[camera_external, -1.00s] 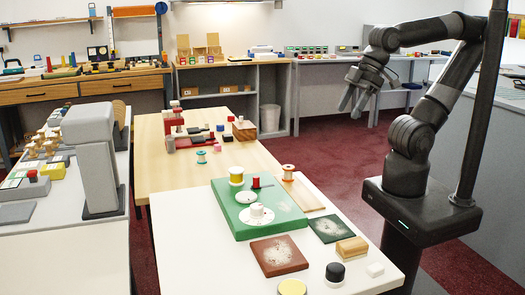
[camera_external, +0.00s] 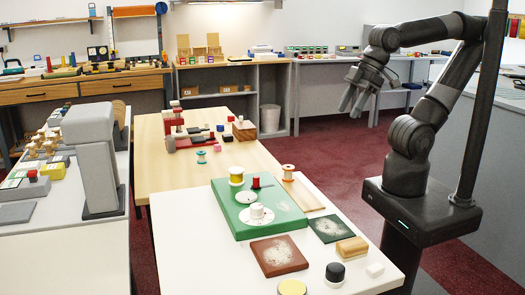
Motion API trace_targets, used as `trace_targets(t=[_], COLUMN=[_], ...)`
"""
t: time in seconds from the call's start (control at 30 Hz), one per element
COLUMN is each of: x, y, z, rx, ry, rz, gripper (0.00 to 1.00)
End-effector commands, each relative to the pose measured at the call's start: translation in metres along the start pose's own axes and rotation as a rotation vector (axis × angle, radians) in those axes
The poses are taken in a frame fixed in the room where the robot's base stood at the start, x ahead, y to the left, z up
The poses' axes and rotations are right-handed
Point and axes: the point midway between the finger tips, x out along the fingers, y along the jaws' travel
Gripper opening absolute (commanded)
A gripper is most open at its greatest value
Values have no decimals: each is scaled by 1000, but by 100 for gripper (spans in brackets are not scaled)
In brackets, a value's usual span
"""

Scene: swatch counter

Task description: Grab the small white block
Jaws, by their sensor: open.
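The small white block (camera_external: 375,270) sits on the white counter (camera_external: 220,278) near its right front edge. It is right of a black-topped round piece and in front of a wooden block. My gripper (camera_external: 352,104) hangs in the air well above and behind the white block, far from it. Its fingers point down and are apart, with nothing between them.
Near the white block stand the black-and-white round piece (camera_external: 335,273), the wooden block (camera_external: 352,248), a yellow-topped disc (camera_external: 292,287) and a brown swatch (camera_external: 279,256). A green board (camera_external: 235,222) with spools lies further back. The air around my gripper is clear.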

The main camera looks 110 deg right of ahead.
Motion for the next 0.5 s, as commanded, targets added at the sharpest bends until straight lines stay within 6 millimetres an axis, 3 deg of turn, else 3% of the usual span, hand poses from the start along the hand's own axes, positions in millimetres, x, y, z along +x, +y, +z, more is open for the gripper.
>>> trace_targets(t=[0.27,0.5], x=[4,26], y=[-8,-52], z=[-10,-48], rx=[-6,-25], ry=[-22,-121], rz=[-14,-61], gripper=[49,49])
